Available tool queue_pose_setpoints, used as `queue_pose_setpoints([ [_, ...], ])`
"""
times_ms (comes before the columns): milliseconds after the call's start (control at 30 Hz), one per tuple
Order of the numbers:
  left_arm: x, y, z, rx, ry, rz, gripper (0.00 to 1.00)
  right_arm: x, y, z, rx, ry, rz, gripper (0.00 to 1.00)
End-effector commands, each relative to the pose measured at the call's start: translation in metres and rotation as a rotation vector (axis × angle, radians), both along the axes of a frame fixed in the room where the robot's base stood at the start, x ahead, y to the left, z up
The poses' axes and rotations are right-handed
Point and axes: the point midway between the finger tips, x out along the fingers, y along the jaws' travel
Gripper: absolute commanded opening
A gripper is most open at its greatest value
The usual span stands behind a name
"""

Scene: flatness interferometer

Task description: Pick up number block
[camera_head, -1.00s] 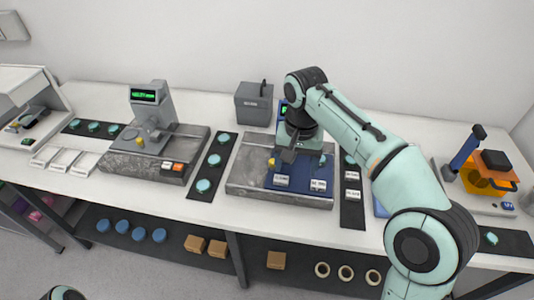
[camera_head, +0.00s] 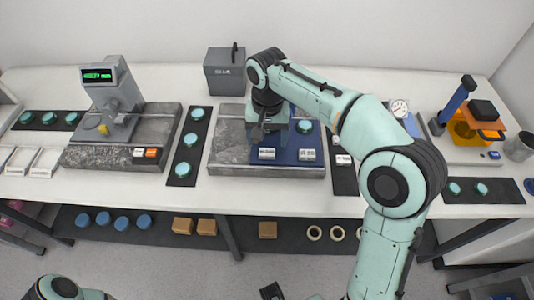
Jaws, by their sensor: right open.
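Two small white labelled blocks lie on the blue mat (camera_head: 287,161) of the middle grey station: a left block (camera_head: 267,153) and a right block (camera_head: 307,154). Their print is too small to read. More white blocks (camera_head: 343,159) lie on the dark strip just right of the station, partly behind my right arm. My right gripper (camera_head: 258,134) points down over the mat's left part, behind the left block in the picture. It is open, with nothing seen in it. Only a bit of my left arm shows at the bottom left; its gripper is not seen.
A grey instrument (camera_head: 117,100) with a green display stands left. A dark grey box (camera_head: 224,72) is behind the station. Dark strips with teal discs (camera_head: 190,140) lie between stations. An orange and blue device (camera_head: 467,125) stands right. The table's front edge is clear.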

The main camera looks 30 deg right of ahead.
Motion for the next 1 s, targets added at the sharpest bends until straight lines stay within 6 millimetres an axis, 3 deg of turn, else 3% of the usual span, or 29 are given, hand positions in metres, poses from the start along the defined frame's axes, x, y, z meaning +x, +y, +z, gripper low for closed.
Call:
queue_pose_setpoints([
  [300,-0.003,0.000,-0.009,0.000,0.003,0.000,0.68,-0.002,0.001,-0.045,-0.001,0.003,-0.001,0.77],
  [567,-0.003,0.000,-0.009,0.000,0.003,0.000,0.68,-0.001,0.001,-0.048,0.001,0.001,0.000,0.77],
  [600,-0.003,0.000,-0.009,0.000,0.003,0.000,0.68,-0.001,0.001,-0.048,0.001,0.001,0.000,0.73],
  [767,-0.003,0.000,-0.009,0.000,0.003,0.000,0.68,-0.002,0.001,-0.048,0.001,0.001,0.000,0.21],
  [800,-0.003,0.000,-0.009,0.000,0.003,0.000,0.68,-0.002,0.001,-0.048,0.001,0.001,0.000,0.17],
  [1000,-0.003,0.000,-0.009,0.000,0.003,0.000,0.68,-0.001,0.002,-0.048,0.001,0.001,0.000,0.17],
])
